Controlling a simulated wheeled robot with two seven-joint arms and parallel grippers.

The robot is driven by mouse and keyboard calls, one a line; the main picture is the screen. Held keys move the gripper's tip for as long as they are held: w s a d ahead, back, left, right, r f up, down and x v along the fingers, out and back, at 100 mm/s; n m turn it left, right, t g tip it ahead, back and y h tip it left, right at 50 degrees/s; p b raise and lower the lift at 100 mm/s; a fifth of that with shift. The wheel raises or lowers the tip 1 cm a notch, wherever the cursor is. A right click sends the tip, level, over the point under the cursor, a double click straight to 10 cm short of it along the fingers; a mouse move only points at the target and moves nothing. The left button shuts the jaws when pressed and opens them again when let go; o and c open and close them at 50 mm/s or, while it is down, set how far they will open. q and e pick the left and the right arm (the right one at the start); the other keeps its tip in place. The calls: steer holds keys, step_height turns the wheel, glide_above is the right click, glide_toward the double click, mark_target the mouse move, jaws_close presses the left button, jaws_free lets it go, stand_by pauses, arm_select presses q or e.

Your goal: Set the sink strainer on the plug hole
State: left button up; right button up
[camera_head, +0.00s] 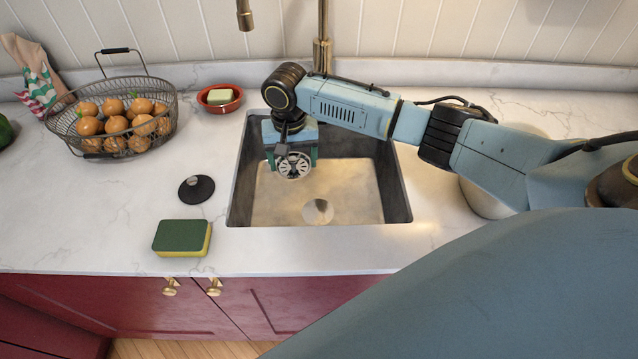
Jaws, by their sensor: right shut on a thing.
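The sink strainer (293,166) is a round metal disc with slots. My right gripper (292,158) is shut on it and holds it over the sink, facing the camera. The sink (240,195) is a dark rectangular basin with a lighter floor. The plug hole (318,211) is a round metal drain in the basin floor, nearer the front edge. The strainer appears above and slightly left of the plug hole, apart from it. The strainer's exact height is hard to tell. My left gripper is not in view.
A black round stopper (196,189) and a green-yellow sponge (182,237) lie on the counter left of the sink. A wire basket of onions (115,122) and a red dish (219,98) stand behind them. The brass faucet (323,45) rises behind the sink.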

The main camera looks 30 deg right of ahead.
steer(key=s+d+f+m, duration=0.2)
steer(key=s+d+f, duration=0.15)
steer(key=f, duration=0.65)
steer(key=b, duration=0.7)
glide_above(318, 212)
step_height(318, 212, down, 6)
steer(key=shift+f, duration=0.1)
steer(key=shift+f+b, duration=0.55)
steer(key=shift+b, duration=0.15)
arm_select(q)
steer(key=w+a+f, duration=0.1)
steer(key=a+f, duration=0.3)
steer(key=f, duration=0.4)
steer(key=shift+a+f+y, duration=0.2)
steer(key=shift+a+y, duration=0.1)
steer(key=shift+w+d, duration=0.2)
arm_select(e)
steer(key=shift+f, duration=0.15)
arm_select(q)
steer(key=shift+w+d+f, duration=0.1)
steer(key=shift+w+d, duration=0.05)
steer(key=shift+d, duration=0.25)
arm_select(e)
steer(key=shift+f, duration=0.2)
